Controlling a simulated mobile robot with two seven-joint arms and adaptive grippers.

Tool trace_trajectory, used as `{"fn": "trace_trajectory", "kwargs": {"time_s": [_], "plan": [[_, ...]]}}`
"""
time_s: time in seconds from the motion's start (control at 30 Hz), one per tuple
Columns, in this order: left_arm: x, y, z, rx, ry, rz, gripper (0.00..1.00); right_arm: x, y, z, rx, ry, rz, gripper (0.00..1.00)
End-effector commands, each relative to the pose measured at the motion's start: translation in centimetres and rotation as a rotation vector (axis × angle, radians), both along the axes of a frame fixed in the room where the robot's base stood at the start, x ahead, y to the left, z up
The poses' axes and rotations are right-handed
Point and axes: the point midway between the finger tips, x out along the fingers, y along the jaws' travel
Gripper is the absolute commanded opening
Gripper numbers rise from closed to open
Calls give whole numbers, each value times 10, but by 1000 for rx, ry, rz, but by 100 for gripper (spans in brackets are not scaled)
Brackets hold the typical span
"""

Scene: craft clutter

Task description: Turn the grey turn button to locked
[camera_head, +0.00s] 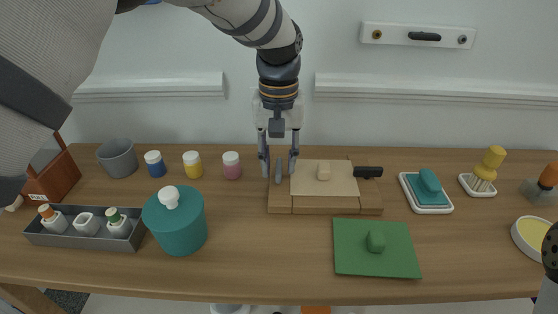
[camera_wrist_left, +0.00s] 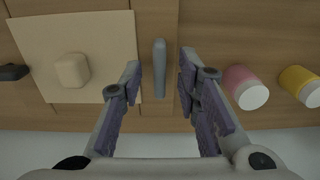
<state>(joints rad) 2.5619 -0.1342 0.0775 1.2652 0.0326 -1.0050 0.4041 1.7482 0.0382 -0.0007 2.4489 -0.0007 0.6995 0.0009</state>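The grey turn button (camera_head: 278,171) is a narrow bar on the left part of a wooden board (camera_head: 309,205). A pale panel (camera_head: 340,180) with a small cream knob (camera_head: 323,172) lies beside it on the board. My left gripper (camera_head: 278,160) points down at the button, open, with one finger on each side. In the left wrist view the button (camera_wrist_left: 159,68) stands lengthwise between the open fingers (camera_wrist_left: 160,75), with a visible gap on both sides. Whether the fingertips are level with it is hard to tell. My right gripper is not in view.
A black handle (camera_head: 368,172) sticks out at the board's right. Pink (camera_head: 231,166), yellow (camera_head: 192,165) and blue (camera_head: 155,164) jars stand to the left. A teal pot (camera_head: 177,226) stands in front left. A green mat (camera_head: 376,252) lies in front of the board.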

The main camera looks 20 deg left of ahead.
Motion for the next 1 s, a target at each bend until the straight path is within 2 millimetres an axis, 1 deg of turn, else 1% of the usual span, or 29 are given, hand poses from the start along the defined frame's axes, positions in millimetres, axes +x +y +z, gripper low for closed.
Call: {"fn": "trace_trajectory", "kwargs": {"time_s": [0.1, 0.3, 0.33, 0.37, 0.4, 0.47, 0.77, 1.0], "plan": [[0, 0, -6, 1, -2, 0, 30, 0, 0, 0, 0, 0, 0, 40], [0, 0, -7, 1, -2, 0, 30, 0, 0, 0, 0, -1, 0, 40], [0, 0, -7, 1, -2, 0, 28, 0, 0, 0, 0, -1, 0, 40], [0, 0, -7, 1, -2, 0, 21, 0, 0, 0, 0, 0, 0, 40], [0, 0, -7, 1, -2, 0, 12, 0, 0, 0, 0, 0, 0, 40], [0, 0, -7, 1, -2, 0, 0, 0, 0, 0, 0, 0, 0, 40], [0, 0, -6, 0, -2, -8, 0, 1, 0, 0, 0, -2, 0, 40], [0, 0, -5, -1, -2, -97, 0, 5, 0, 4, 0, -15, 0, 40]]}}
